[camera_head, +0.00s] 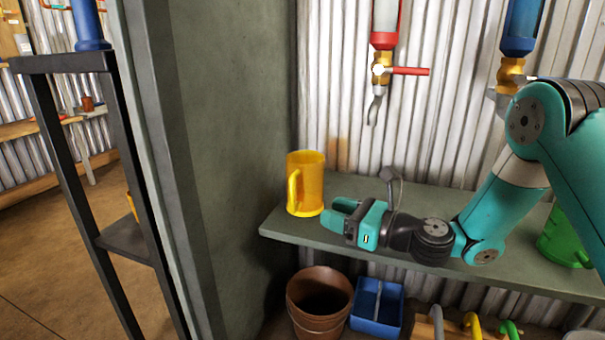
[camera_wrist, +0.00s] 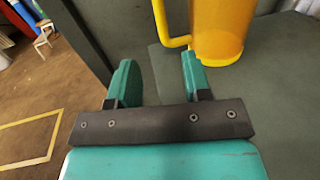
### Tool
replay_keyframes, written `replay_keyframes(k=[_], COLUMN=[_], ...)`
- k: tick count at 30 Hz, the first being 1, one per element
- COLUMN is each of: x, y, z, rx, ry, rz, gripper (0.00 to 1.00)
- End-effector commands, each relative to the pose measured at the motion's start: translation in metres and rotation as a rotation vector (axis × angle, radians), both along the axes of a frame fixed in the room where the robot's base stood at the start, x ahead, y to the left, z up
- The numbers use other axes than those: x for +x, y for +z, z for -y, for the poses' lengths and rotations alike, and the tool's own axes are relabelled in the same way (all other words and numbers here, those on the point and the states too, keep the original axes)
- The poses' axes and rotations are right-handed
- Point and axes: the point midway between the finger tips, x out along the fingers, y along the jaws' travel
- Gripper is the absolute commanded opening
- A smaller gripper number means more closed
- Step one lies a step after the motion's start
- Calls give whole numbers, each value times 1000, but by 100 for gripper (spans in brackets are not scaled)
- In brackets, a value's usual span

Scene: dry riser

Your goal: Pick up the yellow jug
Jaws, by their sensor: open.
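The yellow jug (camera_head: 309,184) stands upright at the left end of the grey-green shelf (camera_head: 287,228), its handle on the left side toward me. My gripper (camera_head: 338,213) is just to the right of and in front of the jug, its fingers pointing left. In the wrist view the jug (camera_wrist: 221,30) is at the upper right, with its handle (camera_wrist: 166,30) reaching left. The two teal fingers of my gripper (camera_wrist: 155,78) are spread apart with nothing between them. The jug lies beyond the right finger, outside the gap. Its top is cut off there.
A grey wall panel (camera_head: 232,120) stands left of the shelf. A red-handled tap (camera_head: 400,71) hangs above it, with a blue dispenser (camera_head: 522,28) to its right. A green jug (camera_head: 562,240) stands at the right. A brown pot (camera_head: 319,301) and a blue caddy (camera_head: 377,307) sit below.

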Motion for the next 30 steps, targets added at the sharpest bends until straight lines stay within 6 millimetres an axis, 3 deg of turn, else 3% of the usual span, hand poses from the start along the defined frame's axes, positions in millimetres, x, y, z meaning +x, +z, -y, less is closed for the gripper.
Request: replay_keyframes(k=[1,12,30], x=[2,24,59], y=[7,-3,0], z=[-5,-42,-93], rx=[0,-1,0], ry=[2,4,0], rz=[-2,5,2], gripper=[45,45,45])
